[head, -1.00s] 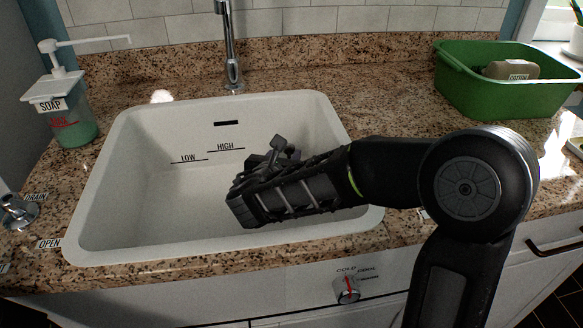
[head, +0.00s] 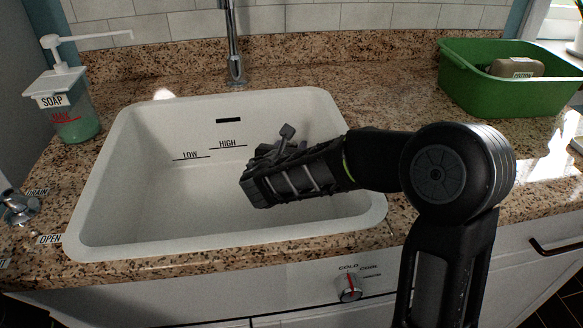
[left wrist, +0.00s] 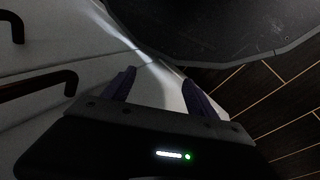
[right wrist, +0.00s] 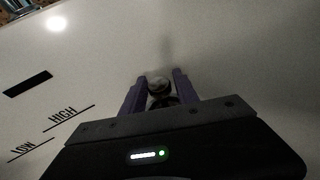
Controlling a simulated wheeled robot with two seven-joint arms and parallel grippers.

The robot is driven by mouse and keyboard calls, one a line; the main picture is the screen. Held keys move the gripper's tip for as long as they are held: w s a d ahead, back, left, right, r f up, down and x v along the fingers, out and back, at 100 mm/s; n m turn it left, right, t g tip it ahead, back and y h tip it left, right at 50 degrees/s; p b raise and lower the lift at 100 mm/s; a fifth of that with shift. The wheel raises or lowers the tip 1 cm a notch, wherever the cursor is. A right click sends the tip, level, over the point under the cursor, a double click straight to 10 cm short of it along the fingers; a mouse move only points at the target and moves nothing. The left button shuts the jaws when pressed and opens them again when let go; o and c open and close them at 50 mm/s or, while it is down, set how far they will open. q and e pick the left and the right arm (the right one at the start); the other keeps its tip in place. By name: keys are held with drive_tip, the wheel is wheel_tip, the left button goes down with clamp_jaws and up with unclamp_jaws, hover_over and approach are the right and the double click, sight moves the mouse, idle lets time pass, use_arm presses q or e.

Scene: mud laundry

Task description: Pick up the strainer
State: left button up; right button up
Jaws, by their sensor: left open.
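The strainer (right wrist: 158,88) shows in the right wrist view as a small round metal piece between my right fingers, filling the gap between them. My right gripper (right wrist: 158,90) is shut on it. In the head view my right gripper (head: 268,165) reaches over the white sink (head: 130,200) from the right, and a small grey knobbed piece stands up behind it. The gripper hides most of that piece and part of the basin floor. My left gripper (left wrist: 160,88) is open and empty in the left wrist view, before white cabinet fronts, and out of the head view.
A soap dispenser (head: 75,115) stands left of the sink. The faucet (head: 234,50) is behind it. A green tub (head: 510,95) with a brown item is at the back right. A cold-water knob (head: 349,287) is on the cabinet front. The counter between sink and tub is clear.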

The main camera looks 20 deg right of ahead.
drive_tip(key=shift+x, duration=1.15)
drive_tip(key=shift+c, duration=0.5)
clamp_jaws()
